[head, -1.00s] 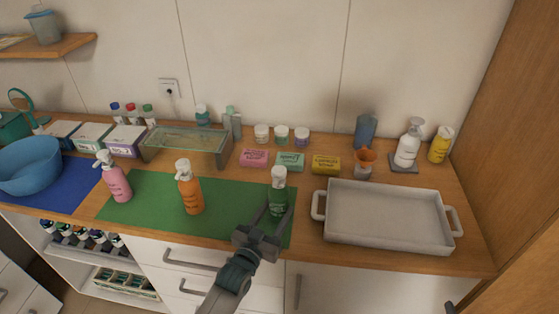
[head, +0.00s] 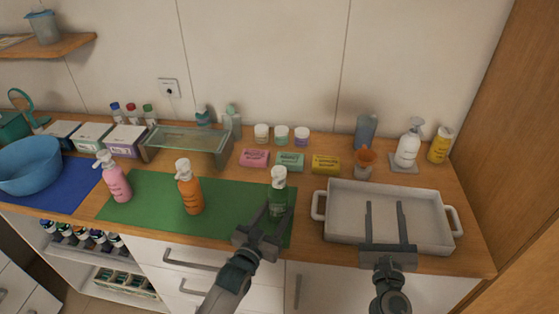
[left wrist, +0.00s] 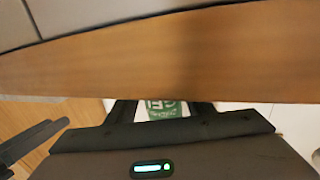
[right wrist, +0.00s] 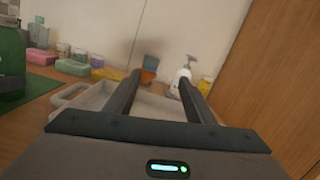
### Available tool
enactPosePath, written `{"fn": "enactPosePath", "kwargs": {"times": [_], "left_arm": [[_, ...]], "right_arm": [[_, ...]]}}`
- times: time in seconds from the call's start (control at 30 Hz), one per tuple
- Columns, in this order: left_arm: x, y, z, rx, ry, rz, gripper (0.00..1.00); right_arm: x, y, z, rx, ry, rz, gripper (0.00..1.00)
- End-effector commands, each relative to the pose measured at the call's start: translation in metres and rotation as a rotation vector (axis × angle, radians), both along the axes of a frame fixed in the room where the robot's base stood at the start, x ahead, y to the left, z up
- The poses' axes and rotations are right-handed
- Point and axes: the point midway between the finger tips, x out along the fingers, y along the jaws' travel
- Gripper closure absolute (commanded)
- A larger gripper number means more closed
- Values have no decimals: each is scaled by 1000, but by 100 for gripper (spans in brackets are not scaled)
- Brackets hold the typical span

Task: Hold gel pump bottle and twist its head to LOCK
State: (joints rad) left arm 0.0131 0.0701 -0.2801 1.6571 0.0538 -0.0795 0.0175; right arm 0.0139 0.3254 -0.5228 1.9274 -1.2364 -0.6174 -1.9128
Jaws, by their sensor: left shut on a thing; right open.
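A green pump bottle (head: 278,202) with a white pump head (head: 279,176) stands upright at the right end of the green mat (head: 235,220). My left gripper (head: 276,212) is shut on its body from the front. In the left wrist view part of the green bottle (left wrist: 164,108) shows between the fingers; its head is hidden there. My right gripper (head: 385,205) is open and empty over the grey tray, to the right of the bottle. The green bottle (right wrist: 10,62) also shows at the left edge of the right wrist view.
An orange pump bottle (head: 190,192) and a pink one (head: 117,182) stand left on the mat. The grey tray (head: 318,206) lies at right. Soap bars (head: 290,161) and small jars (head: 281,134) are behind. A white pump bottle (head: 407,150) stands at back right.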

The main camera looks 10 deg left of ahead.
Motion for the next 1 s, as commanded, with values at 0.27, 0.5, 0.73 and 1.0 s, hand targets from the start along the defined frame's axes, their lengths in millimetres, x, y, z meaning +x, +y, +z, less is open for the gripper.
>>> {"fn": "enactPosePath", "kwargs": {"times": [0.27,0.5,0.73,1.0], "left_arm": [[0,0,0,0,-1,0,83],[0,0,0,0,-1,0,83],[0,0,0,0,-1,0,83],[0,0,0,0,-1,0,83]], "right_arm": [[-10,185,57,64,-21,164,51],[-45,304,104,73,-22,290,51],[-30,287,72,150,98,198,51],[-21,270,56,190,143,142,51]]}}
